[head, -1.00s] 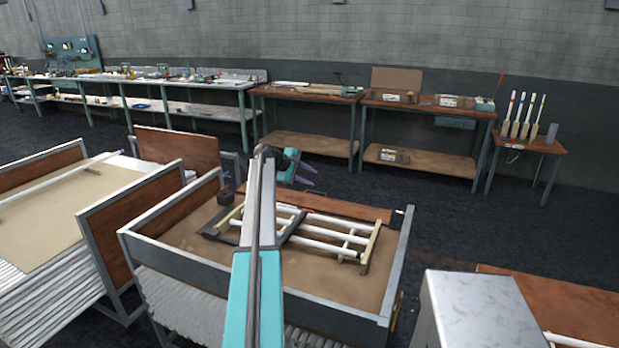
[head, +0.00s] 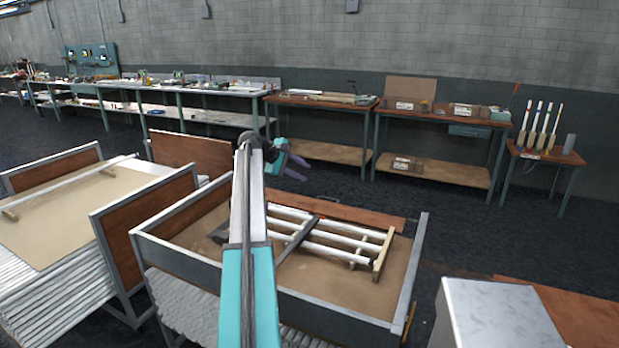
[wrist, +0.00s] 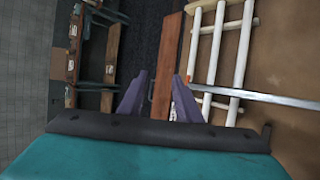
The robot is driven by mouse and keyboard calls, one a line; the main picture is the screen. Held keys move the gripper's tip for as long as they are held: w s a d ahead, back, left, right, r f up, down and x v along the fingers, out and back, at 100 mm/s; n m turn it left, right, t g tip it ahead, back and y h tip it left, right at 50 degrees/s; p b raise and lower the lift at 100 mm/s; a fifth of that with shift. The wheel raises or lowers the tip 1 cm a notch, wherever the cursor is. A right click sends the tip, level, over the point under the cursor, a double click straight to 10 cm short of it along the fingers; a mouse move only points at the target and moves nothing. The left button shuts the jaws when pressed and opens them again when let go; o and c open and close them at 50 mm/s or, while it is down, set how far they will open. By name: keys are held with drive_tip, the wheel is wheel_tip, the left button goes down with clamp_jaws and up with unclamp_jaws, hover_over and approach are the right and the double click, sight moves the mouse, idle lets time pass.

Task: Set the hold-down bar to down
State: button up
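The hold-down bar appears to be the dark straight bar (head: 298,238) lying across white glass tubes (head: 345,236) in a wooden-bottomed crate. In the wrist view it seems to be the thin grey metal bar (wrist: 262,97) crossing the tubes (wrist: 222,45) at right. I cannot tell whether it touches the tubes or stands a little above them. My gripper (head: 298,166) is beyond and above the crate's far side, with its purple fingers apart and nothing between them. In the wrist view the open fingers (wrist: 158,98) are left of the bar's end.
The crate (head: 340,317) has raised metal-edged sides. Another low table with a tube (head: 65,187) stands at left, and a grey box top (head: 500,310) at front right. Workbenches (head: 430,115) line the wall. Dark floor is open between benches and crate.

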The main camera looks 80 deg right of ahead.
drive_tip(key=shift+v, duration=0.85)
drive_tip(key=shift+r, duration=0.1)
